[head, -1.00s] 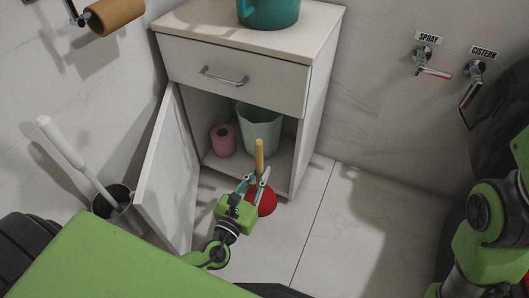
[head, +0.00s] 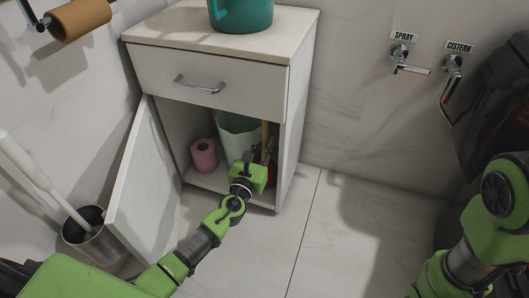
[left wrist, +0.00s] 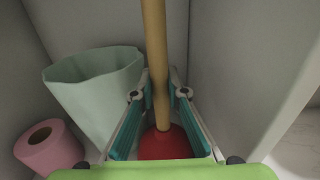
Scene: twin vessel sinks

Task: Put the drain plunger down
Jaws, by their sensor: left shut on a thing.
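The drain plunger has a wooden handle (left wrist: 156,60) and a red rubber cup (left wrist: 165,144). It stands upright inside the open lower part of the white cabinet (head: 215,85), at the right side. My left gripper (head: 262,160) is shut on the handle just above the cup; its fingers show on both sides of the handle in the left wrist view (left wrist: 158,100). In the head view the gripper hides much of the plunger. Whether the cup touches the cabinet floor cannot be told. My right arm shows at the right, but its gripper is out of view.
A pale green bin (head: 233,132) stands left of the plunger, with a pink paper roll (head: 204,155) further left. The cabinet door (head: 145,190) is open at the left. A toilet brush (head: 40,175) stands outside it. The floor at the right is clear.

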